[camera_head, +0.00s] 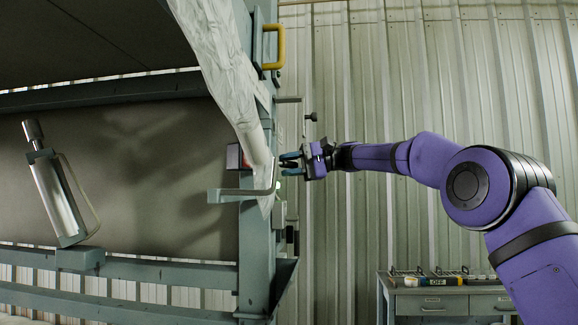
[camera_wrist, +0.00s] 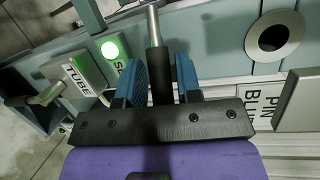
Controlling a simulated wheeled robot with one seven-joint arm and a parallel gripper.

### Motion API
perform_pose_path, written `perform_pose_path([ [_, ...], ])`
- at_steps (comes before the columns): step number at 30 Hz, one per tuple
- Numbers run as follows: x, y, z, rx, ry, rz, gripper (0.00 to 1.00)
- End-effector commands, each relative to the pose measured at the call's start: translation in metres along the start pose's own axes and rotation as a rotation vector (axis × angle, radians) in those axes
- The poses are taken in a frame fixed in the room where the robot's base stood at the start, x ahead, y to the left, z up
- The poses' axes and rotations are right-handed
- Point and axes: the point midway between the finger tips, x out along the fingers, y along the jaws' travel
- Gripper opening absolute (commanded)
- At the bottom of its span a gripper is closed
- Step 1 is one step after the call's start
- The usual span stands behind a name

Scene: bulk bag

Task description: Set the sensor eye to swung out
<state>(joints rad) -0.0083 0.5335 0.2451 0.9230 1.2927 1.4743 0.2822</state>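The swing arm that I take for the sensor eye is a bent grey bar (camera_head: 240,192) on the frame post in the head view. It reaches left over the bag opening and bends up at its right end, by my gripper (camera_head: 291,163). In the wrist view, a metal rod with a black grip (camera_wrist: 160,80) stands between the blue fingers of my gripper (camera_wrist: 160,82). The fingers lie close on both sides of the grip; whether they press on it is not clear. A lit green lamp (camera_wrist: 111,49) sits by a label starting with "S", partly hidden by a finger.
A "TUBE" plate (camera_wrist: 82,75) and a "PIN BL" plate (camera_wrist: 301,103) flank my gripper. A yellow handle (camera_head: 273,47) is on the post, beside a hanging pale sleeve (camera_head: 222,60). A drawer bench (camera_head: 450,303) is low at right.

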Motion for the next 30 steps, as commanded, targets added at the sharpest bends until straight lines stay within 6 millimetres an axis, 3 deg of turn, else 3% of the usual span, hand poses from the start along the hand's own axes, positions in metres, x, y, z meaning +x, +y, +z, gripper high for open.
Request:
perform_pose_path([
  [13,-0.007,0.0,0.0,0.0,0.001,-0.001,0.46],
  [30,-0.098,0.0,-0.001,-0.001,0.001,-0.001,0.46],
])
